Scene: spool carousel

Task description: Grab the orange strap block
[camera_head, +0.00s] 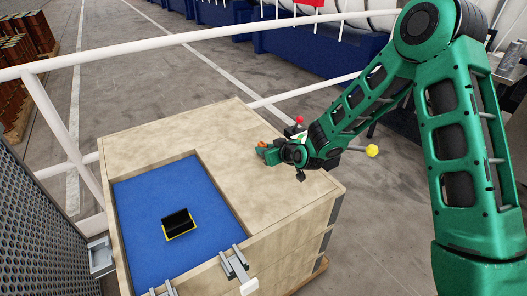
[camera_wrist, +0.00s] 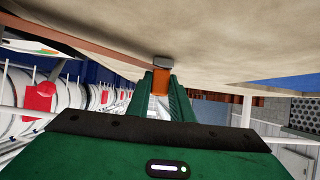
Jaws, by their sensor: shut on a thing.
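The orange strap block (camera_wrist: 161,80) is between the fingertips of my gripper (camera_wrist: 160,92) in the wrist view. A small grey part shows at its far end, close to the wooden surface. In the head view my gripper (camera_head: 266,152) is low over the top of the wooden crate (camera_head: 165,135), right of the blue recess. The block shows there only as a small orange patch (camera_head: 262,145) at the fingertips. My gripper is shut on the block. Whether the block touches the wood cannot be told.
A blue-floored recess (camera_head: 140,200) in the crate holds a black block with a yellow edge (camera_head: 179,223). Metal latches (camera_head: 234,262) sit on the crate's front edge. White railings (camera_head: 150,54) run behind. A red knob (camera_head: 299,120) and yellow knob (camera_head: 372,151) show near my wrist.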

